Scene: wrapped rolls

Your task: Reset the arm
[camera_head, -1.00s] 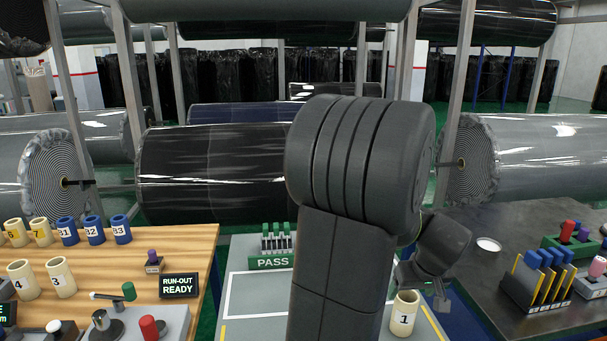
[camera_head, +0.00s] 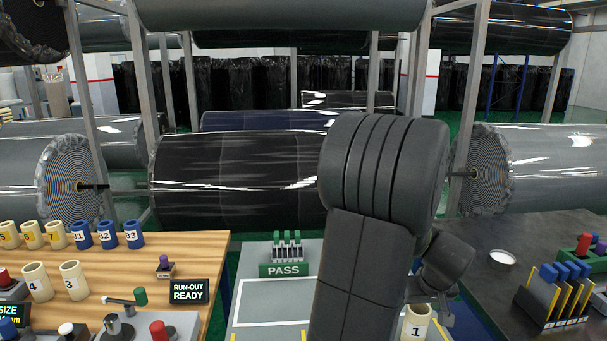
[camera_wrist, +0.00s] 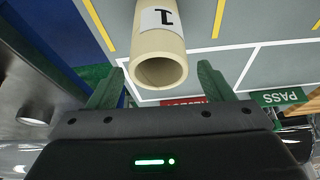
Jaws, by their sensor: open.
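My gripper (camera_wrist: 160,88) shows in the wrist view with its two green fingers spread apart. A cream tube labelled 1 (camera_wrist: 160,50) stands in front of the fingers, its open end facing the camera; the picture does not settle whether they touch it. In the head view the tube labelled 1 (camera_head: 417,324) stands on the grey mat (camera_head: 262,318), partly behind my arm. My arm fills the centre right of the head view and hides much of the mat; the gripper fingers cannot be made out there.
A green PASS rack (camera_head: 284,268) stands at the mat's back. A dark table (camera_head: 480,250) at right holds a rack of blue-topped items (camera_head: 560,290). Large wrapped rolls (camera_head: 240,180) lie behind.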

